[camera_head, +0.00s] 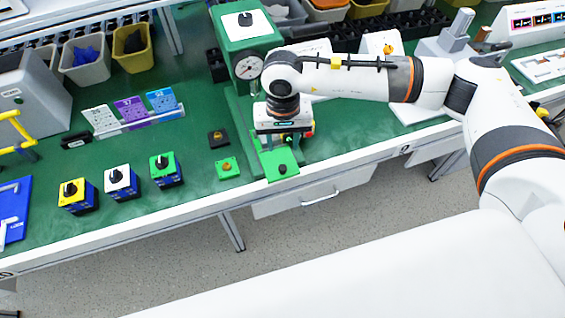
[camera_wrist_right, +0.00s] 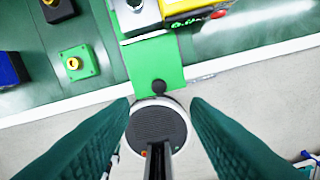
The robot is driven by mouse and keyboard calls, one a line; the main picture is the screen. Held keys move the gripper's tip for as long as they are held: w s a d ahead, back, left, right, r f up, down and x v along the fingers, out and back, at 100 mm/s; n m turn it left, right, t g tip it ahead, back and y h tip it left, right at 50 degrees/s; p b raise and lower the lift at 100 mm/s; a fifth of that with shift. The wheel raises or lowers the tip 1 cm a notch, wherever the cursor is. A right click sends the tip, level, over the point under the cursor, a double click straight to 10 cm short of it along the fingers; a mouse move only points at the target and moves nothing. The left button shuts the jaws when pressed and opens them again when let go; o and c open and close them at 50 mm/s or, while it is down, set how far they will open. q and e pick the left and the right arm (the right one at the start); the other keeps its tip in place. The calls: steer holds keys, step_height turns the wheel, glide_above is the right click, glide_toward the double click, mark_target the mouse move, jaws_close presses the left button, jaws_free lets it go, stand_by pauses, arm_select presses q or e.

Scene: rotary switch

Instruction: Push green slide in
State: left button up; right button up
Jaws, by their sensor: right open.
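The green slide (camera_head: 281,165) is a flat green plate with a small black knob, sticking out at the front of the green press (camera_head: 245,60) with the dial gauge. In the right wrist view the slide (camera_wrist_right: 152,62) runs to the table's front edge, its black knob near the outer end. My right gripper (camera_head: 283,125) is over the press, behind the knob in the head view, and partly hides the slide. In the wrist view its two fingers (camera_wrist_right: 159,112) are wide apart with nothing between them; the slide's end lies beyond them. I see no contact. My left gripper is not in view.
Left of the slide are a green button box (camera_head: 227,168), a black button box (camera_head: 218,139) and rotary switches with green (camera_head: 165,170), white (camera_head: 121,182) and yellow (camera_head: 76,195) tops. Bins stand at the back. The floor in front of the table is free.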

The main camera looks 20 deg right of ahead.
mark_target(283, 167)
step_height(283, 167, down, 10)
steer(key=shift+f+p, duration=0.15)
steer(key=shift+p, duration=0.65)
jaws_close()
